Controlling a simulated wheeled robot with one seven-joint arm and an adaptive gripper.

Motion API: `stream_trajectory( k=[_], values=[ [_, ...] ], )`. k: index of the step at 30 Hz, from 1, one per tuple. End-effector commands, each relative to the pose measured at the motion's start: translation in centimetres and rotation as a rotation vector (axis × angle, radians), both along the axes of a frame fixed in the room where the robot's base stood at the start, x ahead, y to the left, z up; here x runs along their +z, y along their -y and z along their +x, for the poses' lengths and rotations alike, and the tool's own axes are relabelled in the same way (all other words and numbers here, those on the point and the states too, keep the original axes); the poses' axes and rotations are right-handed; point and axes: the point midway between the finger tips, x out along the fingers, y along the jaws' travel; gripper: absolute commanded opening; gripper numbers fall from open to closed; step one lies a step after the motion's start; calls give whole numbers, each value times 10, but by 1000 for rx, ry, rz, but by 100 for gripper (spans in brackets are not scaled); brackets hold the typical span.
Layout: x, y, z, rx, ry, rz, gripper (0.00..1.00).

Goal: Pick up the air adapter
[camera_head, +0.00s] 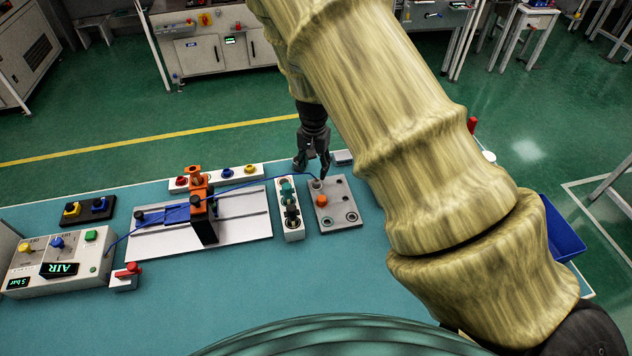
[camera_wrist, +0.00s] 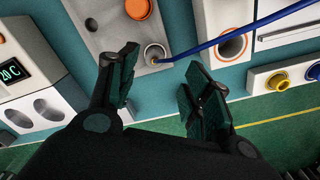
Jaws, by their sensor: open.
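My gripper (camera_head: 312,171) is above the back edge of a grey block (camera_head: 345,207) on the teal table, pointing down. In the wrist view my gripper (camera_wrist: 163,82) has its two fingers wide apart with nothing between the pads. A small round metal fitting with a brass centre (camera_wrist: 154,52) sits in the grey block, just beyond the gap between the fingers. The end of a thin blue hose (camera_wrist: 218,40) reaches it. This looks like the air adapter, but no label shows. An orange round piece (camera_head: 322,201) is beside it on the block.
An orange and black stand (camera_head: 203,215) is on a white plate (camera_head: 150,243) to the left, with the hose passing near it. A white holder with green pieces (camera_head: 289,221) is left of the block. An AIR control box (camera_head: 62,265) is far left. A blue bin (camera_head: 562,228) is right.

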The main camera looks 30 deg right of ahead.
Motion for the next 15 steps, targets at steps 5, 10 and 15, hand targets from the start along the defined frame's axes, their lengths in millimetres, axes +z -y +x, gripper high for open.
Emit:
stream_trajectory(
  k=[5, 10, 15],
  values=[
    [-6, 0, 0, -1, 0, 0, 49],
    [-13, 2, -1, 0, -2, 1, 49],
    [-28, 5, -2, 0, -2, 1, 49]
  ],
)
